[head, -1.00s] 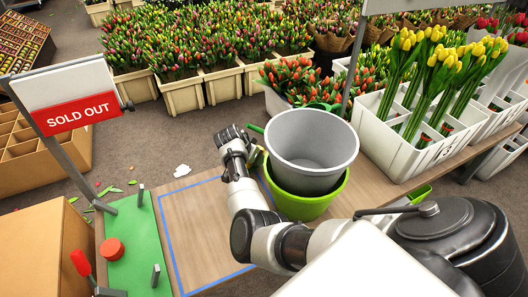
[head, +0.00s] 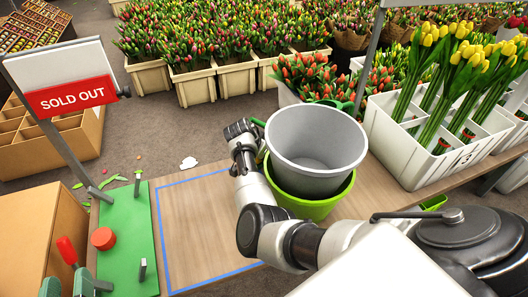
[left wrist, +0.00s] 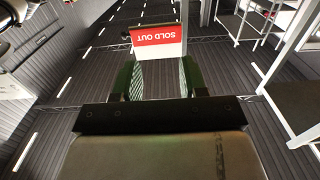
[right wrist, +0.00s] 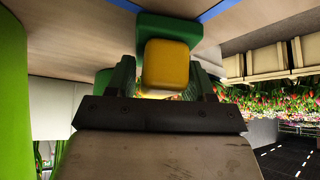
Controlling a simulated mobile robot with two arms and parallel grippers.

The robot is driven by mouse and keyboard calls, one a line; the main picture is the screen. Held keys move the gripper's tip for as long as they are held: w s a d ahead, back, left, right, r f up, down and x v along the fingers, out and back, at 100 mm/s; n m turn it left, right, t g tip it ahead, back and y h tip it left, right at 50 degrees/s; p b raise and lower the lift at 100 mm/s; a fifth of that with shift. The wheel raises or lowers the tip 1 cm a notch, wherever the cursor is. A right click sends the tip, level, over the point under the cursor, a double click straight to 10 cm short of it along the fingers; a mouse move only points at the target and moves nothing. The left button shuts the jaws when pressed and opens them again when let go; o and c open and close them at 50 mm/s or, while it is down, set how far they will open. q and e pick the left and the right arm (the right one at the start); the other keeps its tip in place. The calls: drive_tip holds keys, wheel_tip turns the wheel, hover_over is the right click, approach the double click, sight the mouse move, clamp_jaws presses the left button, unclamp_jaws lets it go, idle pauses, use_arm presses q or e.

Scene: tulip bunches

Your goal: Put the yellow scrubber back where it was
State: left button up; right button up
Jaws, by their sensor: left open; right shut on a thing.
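The yellow scrubber (right wrist: 166,64) shows in the right wrist view between the green fingers of my right gripper (right wrist: 162,84), which is shut on it. A green block (right wrist: 168,27) shows just beyond the scrubber; I cannot tell whether it is part of it. In the head view my right arm reaches beside the buckets, and I cannot make out the scrubber there. My left gripper (head: 66,285) is at the lower left of the head view, near the red-handled tool (head: 67,251). Its green fingers are apart and empty in the left wrist view (left wrist: 158,80).
A grey bucket (head: 316,140) sits in a green bucket (head: 310,205) close to my right arm. A blue-outlined area (head: 205,225) of the wooden table is clear. A green board (head: 128,240) holds a red knob (head: 103,238) and posts. A sold-out sign (head: 70,94) stands at the left.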

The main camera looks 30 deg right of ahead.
drive_tip(key=shift+f, duration=0.15)
drive_tip(key=o, duration=1)
drive_tip(key=shift+c, duration=0.2)
use_arm(q)
drive_tip(key=shift+r, duration=0.3)
